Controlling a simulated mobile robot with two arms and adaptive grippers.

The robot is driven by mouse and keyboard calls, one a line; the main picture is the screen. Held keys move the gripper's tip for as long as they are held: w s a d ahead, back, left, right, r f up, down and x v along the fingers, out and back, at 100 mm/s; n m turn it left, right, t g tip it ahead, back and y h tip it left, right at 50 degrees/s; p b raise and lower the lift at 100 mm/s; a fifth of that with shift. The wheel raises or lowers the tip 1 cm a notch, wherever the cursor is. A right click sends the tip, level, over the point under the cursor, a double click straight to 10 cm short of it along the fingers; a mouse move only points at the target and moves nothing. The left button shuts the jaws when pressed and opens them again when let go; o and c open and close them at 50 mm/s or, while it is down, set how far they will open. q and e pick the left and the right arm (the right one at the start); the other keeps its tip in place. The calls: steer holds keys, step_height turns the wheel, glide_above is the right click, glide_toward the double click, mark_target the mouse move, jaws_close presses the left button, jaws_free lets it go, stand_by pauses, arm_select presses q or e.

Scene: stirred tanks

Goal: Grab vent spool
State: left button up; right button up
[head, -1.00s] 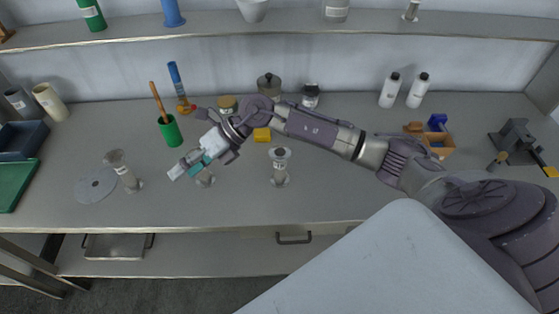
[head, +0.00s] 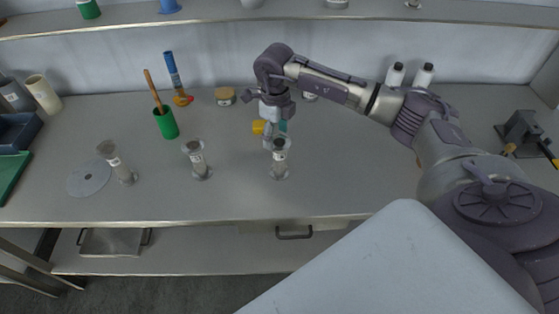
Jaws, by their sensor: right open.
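Three similar grey metal spools with flanged ends and small labels stand upright on the bench: a left spool (head: 119,166), a middle spool (head: 198,161) and a right spool (head: 279,161). The labels are too small to read, so I cannot tell which is the vent spool. My right gripper (head: 275,131) points down at the top of the right spool, its fingers open. One teal fingertip shows beside the spool's upper end. I cannot tell whether the fingers touch it. My left gripper is out of view.
A flat grey disc (head: 88,179) lies by the left spool. White bottles (head: 395,75) stand at the back right. The bench front is clear.

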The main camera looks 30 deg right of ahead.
mark_target(277, 141)
steer(key=f+b, duration=0.1)
steer(key=f, duration=0.1)
steer(key=f+b, duration=0.1)
steer(key=f, duration=0.2)
steer(key=shift+s+d+f+b, duration=0.1)
steer(key=shift+s+f+b, duration=0.1)
steer(key=shift+f+b, duration=0.15)
steer(key=shift+w+r, duration=0.1)
steer(key=c, duration=1)
steer(key=shift+c, duration=0.2)
